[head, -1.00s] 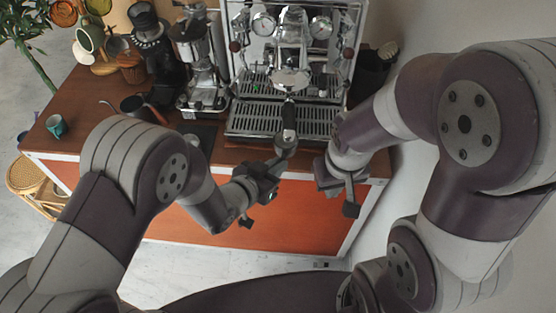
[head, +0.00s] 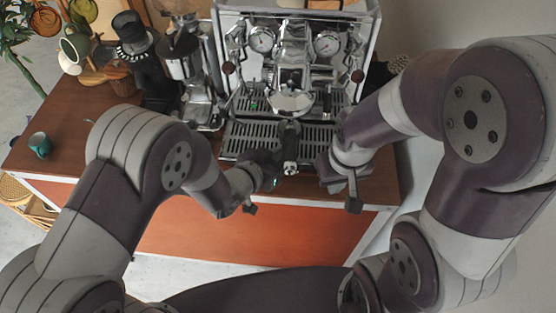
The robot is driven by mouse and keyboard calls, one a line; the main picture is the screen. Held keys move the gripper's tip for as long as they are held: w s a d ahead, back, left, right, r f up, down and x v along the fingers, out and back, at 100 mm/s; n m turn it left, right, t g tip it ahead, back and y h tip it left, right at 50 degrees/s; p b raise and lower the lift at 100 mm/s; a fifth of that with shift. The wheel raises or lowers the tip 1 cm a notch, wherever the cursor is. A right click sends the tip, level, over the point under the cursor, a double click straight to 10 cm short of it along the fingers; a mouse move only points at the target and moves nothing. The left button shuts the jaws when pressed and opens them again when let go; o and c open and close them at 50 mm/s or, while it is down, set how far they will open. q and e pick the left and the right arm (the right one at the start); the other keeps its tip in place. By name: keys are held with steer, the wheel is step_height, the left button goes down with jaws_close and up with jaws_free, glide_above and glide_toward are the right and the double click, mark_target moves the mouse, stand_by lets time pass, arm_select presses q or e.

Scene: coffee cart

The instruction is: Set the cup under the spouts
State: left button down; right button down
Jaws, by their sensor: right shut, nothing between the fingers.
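A small teal cup (head: 40,145) stands on the far left of the wooden cart top, well apart from both grippers. The espresso machine (head: 240,95) stands at the back centre, with a slotted drip tray (head: 238,143) below its group head. A dark portafilter handle (head: 289,135) points out towards me and hides the spouts. My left gripper (head: 262,184) is by the cart's front edge, just left of the handle's end; its finger gap is unclear. My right gripper (head: 353,196) is shut and empty, in front of the machine's right side. No cup shows on the drip tray.
A coffee grinder (head: 198,90) and a black appliance (head: 150,70) stand left of the machine. The wooden top (head: 75,120) around the cup is mostly clear. A wall closes off the right.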

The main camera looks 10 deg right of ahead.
arm_select(q)
steer(key=shift+s+d, duration=0.1)
steer(key=shift+d, duration=0.05)
steer(key=shift+f+n+t+y, duration=0.25)
steer(key=shift+n+t+y, duration=0.05)
steer(key=shift+n+y, duration=0.1)
steer(key=shift+s, duration=0.1)
stand_by(0.6)
steer(key=c, duration=1.1)
jaws_free()
steer(key=shift+c, duration=0.2)
steer(key=b+v, duration=0.1)
steer(key=v, duration=1.1)
steer(key=shift+s, duration=0.2)
